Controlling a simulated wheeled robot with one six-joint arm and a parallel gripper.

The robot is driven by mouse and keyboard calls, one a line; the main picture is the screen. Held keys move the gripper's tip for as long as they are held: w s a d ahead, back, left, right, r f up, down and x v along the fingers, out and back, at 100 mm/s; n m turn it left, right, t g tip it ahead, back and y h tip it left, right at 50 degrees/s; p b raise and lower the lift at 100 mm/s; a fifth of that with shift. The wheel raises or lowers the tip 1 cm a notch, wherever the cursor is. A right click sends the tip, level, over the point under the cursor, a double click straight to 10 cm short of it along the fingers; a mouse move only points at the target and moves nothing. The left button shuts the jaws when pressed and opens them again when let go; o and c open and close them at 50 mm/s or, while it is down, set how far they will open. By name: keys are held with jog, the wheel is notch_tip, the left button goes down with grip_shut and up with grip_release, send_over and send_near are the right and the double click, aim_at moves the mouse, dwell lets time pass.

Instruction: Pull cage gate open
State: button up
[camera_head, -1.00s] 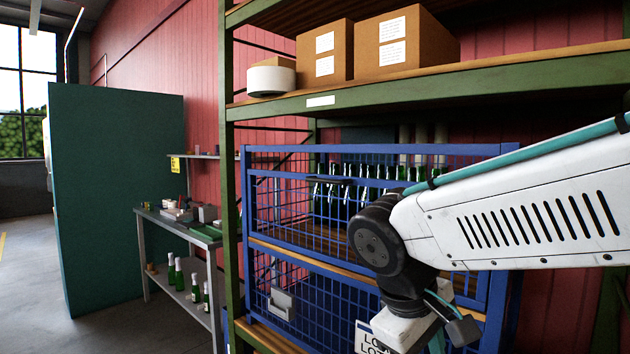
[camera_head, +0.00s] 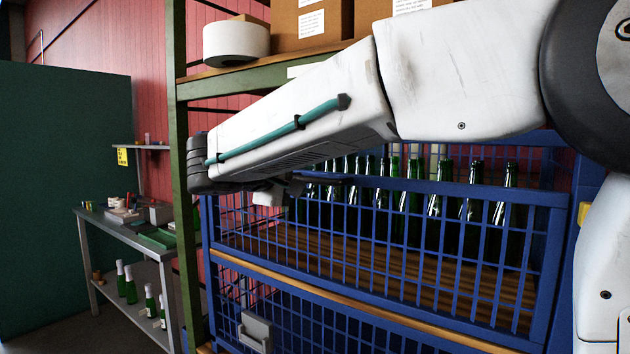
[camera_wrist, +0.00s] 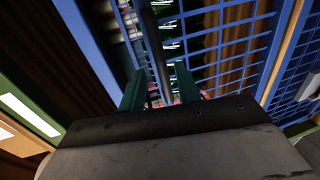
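The cage gate (camera_head: 500,192) is a blue wire-mesh panel on the front of the upper shelf bay, with green bottles behind it. A dark bar-like handle (camera_head: 322,180) sits along its top rail. My gripper (camera_head: 290,186) is at the handle's left end, partly hidden under my arm. In the wrist view the two green fingers (camera_wrist: 160,85) stand apart, with a dark bar (camera_wrist: 152,45), likely the handle, running between them. Gaps seem to show beside the bar, so I see no firm contact. The gate looks closed against its frame.
A lower blue mesh cage with a grey label holder (camera_head: 255,331) lies below. A green shelf post (camera_head: 180,200) stands at the left. Boxes (camera_head: 312,25) and a white roll (camera_head: 236,42) sit above. A side table (camera_head: 110,222) with bottles underneath stands further left.

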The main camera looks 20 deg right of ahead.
aim_at(311, 180)
jog(key=shift+x, duration=2.5)
jog(key=shift+w+a, duration=0.1)
jog(key=shift+w, duration=0.05)
